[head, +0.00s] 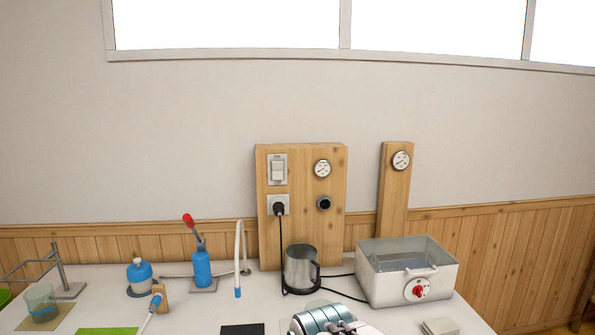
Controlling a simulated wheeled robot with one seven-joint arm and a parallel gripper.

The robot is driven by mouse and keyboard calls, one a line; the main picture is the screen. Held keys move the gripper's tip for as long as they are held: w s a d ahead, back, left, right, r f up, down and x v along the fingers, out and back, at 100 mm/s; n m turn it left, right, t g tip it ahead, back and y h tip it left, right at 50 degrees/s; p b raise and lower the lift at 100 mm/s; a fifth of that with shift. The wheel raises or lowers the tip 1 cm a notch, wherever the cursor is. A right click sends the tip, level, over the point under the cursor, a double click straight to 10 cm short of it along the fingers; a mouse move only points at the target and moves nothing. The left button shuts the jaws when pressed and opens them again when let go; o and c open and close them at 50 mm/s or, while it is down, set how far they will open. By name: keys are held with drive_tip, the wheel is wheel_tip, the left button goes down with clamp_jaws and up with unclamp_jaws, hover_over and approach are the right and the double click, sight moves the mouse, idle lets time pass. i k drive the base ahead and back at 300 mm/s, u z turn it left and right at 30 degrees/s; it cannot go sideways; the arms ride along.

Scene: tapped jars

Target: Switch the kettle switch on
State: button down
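A white wall switch (278,170), likely the kettle switch, is set high on the left of an upright wooden board (300,222). Small marks show above and below its rocker, but I cannot read them or tell which way the rocker is tipped. Below it is a socket (289,204) with a black plug (279,209) in it. The plug's cord runs down to a metal jug-like kettle (298,268) with a dark handle, standing upright before the board. My gripper's fingers do not show; nothing touches the switch.
Right of the kettle stands a white water bath (385,285) with a red knob (419,291). The board also holds a gauge (322,168) and a dark round fitting (324,203). Left are a red-levered blue device (201,268) and a blue bottle (139,274). Air before the switch is clear.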

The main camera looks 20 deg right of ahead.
sight(277, 165)
drive_tip(key=z, duration=0.9)
drive_tip(key=i, duration=0.5)
